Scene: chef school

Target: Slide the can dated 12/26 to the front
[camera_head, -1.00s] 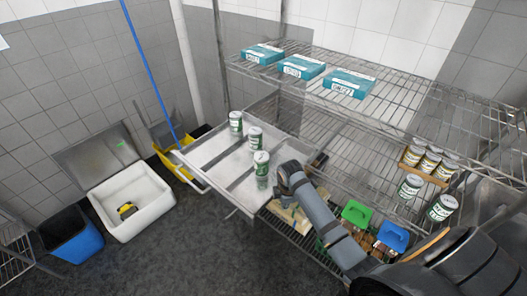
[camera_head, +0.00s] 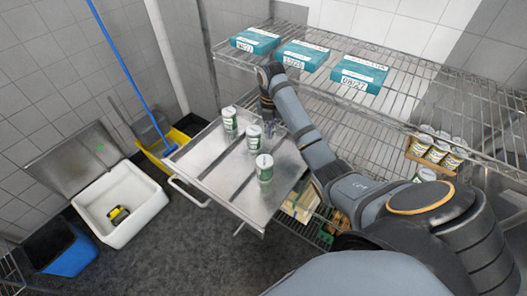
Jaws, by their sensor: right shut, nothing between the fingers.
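Three white-and-green cans stand upright in separate lanes of the pulled-out metal tray (camera_head: 208,165): a left can (camera_head: 230,118), a middle can (camera_head: 253,138) and a right can (camera_head: 264,168). The dates on them are too small to read. My right arm reaches over the tray's back from the right. Its gripper (camera_head: 269,128) points down, shut and empty, just behind the middle can; whether it touches that can is unclear. My left gripper is not in view.
Teal boxes (camera_head: 302,55) with date labels lie on the wire shelf (camera_head: 395,95) above. More cans (camera_head: 437,150) stand on the right. A yellow bucket (camera_head: 160,150), white bin (camera_head: 120,205) and blue bin (camera_head: 65,250) are on the floor at left.

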